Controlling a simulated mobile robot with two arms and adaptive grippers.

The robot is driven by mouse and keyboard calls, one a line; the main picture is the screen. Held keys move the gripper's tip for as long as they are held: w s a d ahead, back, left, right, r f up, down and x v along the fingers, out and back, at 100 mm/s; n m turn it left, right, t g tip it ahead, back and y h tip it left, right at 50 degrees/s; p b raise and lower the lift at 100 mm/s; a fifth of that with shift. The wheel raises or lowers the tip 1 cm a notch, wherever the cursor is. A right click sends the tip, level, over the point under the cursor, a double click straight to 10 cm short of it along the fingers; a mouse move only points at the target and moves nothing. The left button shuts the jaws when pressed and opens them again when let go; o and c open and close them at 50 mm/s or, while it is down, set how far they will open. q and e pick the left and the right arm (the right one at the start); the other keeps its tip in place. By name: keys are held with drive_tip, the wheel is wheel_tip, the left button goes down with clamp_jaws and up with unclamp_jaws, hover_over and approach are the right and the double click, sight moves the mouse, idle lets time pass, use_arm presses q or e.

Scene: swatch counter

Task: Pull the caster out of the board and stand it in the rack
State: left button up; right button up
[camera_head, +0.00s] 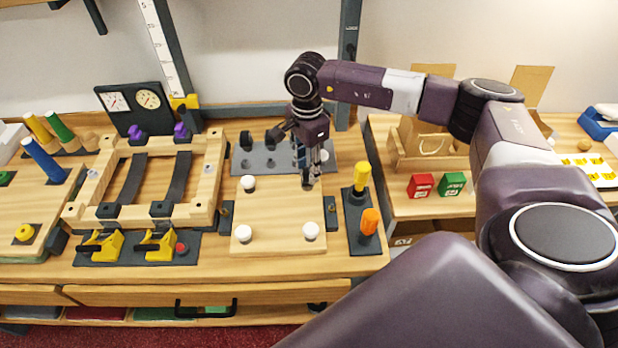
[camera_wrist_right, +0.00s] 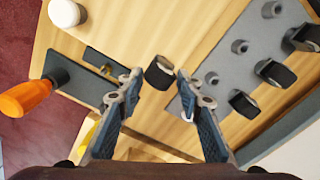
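The wooden board (camera_head: 279,215) lies flat on the counter, with white round knobs at three of its corners. A dark caster (camera_wrist_right: 160,72) stands at the board's far right corner; in the head view it is mostly hidden by my gripper. My right gripper (camera_head: 309,178) is over that corner, pointing down. In the right wrist view its fingers (camera_wrist_right: 158,82) are apart, with the caster between or just beyond the tips; I cannot tell whether they touch it. The grey rack (camera_head: 322,155) lies behind the board, with several dark casters (camera_wrist_right: 275,73) and some empty sockets (camera_wrist_right: 211,79). My left gripper is out of view.
A yellow-handled tool (camera_head: 361,176) and an orange-handled tool (camera_head: 369,221) stand in a dark holder right of the board. A wooden frame with dark straps (camera_head: 210,175) and yellow clamps (camera_head: 160,245) are to the left. Red (camera_head: 420,186) and green boxes are on the right table.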

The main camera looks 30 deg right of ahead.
sight(307, 169)
drive_tip(key=shift+c, duration=1.3)
drive_tip(key=o, duration=0.4)
drive_tip(key=shift+c, duration=0.2)
drive_tip(key=c, duration=0.7)
drive_tip(key=shift+c, duration=0.2)
drive_tip(key=shift+r, duration=0.15)
drive_tip(key=shift+r+p, duration=1.3)
drive_tip(key=shift+r, duration=0.95)
drive_tip(key=shift+r, duration=0.1)
